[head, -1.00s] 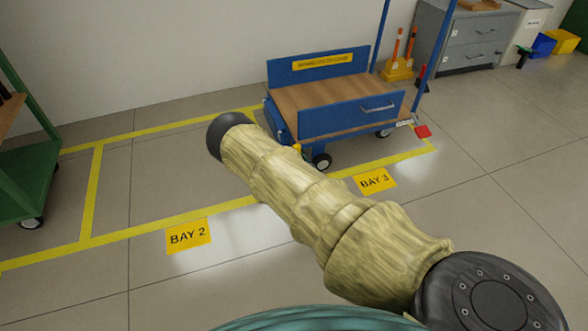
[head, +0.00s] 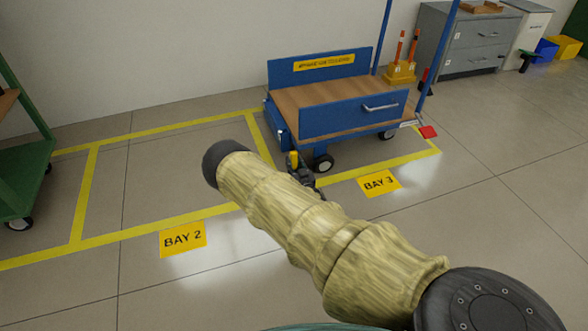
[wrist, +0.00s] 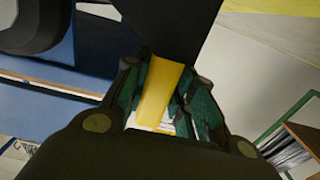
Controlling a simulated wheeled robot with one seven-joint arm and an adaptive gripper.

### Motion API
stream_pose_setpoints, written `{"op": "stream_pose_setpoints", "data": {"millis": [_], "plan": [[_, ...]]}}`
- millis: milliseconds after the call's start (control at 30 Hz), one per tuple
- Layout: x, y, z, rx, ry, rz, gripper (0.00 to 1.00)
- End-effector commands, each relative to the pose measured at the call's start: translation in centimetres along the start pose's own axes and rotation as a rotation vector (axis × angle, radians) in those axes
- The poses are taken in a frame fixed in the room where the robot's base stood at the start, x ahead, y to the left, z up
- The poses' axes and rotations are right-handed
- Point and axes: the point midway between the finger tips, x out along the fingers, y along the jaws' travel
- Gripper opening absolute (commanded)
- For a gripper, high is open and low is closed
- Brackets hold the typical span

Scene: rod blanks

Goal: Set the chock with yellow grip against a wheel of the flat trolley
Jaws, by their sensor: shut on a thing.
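The blue trolley (head: 340,115) with a wooden deck stands in the bay marked BAY 3. Its near front wheel (head: 323,163) is black with a pale hub. My gripper (head: 303,176) is just left of that wheel, low beside the trolley's corner and partly hidden by my arm. In the wrist view, my gripper's fingers are shut on the yellow grip (wrist: 158,88) of the chock, whose dark body (wrist: 170,28) lies beyond them. A dark wheel (wrist: 28,22) shows at upper left there, apart from the chock in the picture. Contact with the floor cannot be told.
A green trolley (head: 28,165) stands at the left edge. BAY 2 (head: 184,240), left of the blue trolley, is empty floor. Grey drawers (head: 480,42) and orange posts (head: 400,70) stand behind.

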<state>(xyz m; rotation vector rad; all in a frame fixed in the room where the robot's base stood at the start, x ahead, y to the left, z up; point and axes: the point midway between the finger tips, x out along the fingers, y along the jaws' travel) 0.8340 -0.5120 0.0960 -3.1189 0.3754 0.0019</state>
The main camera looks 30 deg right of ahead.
Motion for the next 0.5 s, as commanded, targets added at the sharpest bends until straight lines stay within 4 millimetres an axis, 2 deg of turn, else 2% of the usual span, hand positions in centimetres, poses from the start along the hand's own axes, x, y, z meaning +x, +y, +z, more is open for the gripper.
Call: {"op": "stream_pose_setpoints", "data": {"millis": [467,500], "plan": [[0.03,0.04,0.54,0.000,0.002,0.000,0.00],[0.01,0.02,0.52,0.000,0.001,0.000,0.33]]}}
